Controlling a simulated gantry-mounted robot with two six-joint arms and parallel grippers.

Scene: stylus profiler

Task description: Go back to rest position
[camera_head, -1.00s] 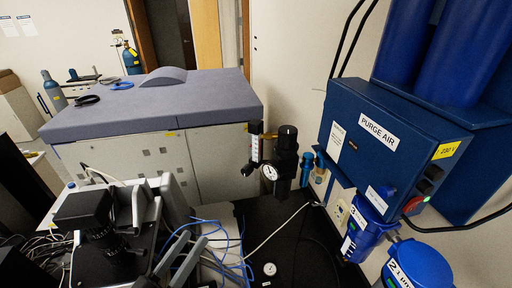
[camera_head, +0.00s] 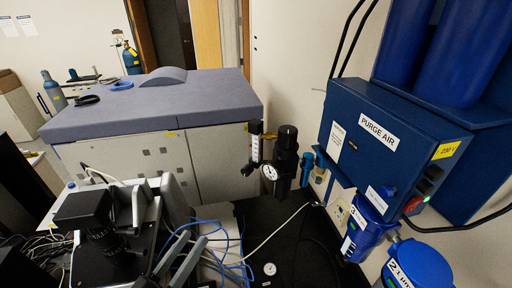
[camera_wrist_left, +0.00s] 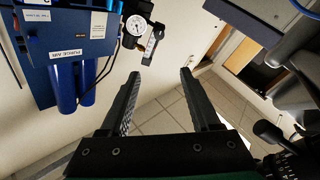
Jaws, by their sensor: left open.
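My left gripper (camera_head: 197,236) is at the bottom of the head view, left of centre. Its two grey fingers point up and away, with a gap between them. In the left wrist view, my left gripper (camera_wrist_left: 158,74) is open, and only wall and tiled floor show between the fingers. It holds nothing. My right gripper is in neither view.
A black microscope-like instrument (camera_head: 97,222) stands left of the gripper, beside loose cables. Blue tubing (camera_head: 236,262) lies close to the right. A regulator with a gauge (camera_head: 287,153) and the blue purge-air box (camera_head: 385,150) are farther right. A grey-topped bench (camera_head: 160,105) is behind.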

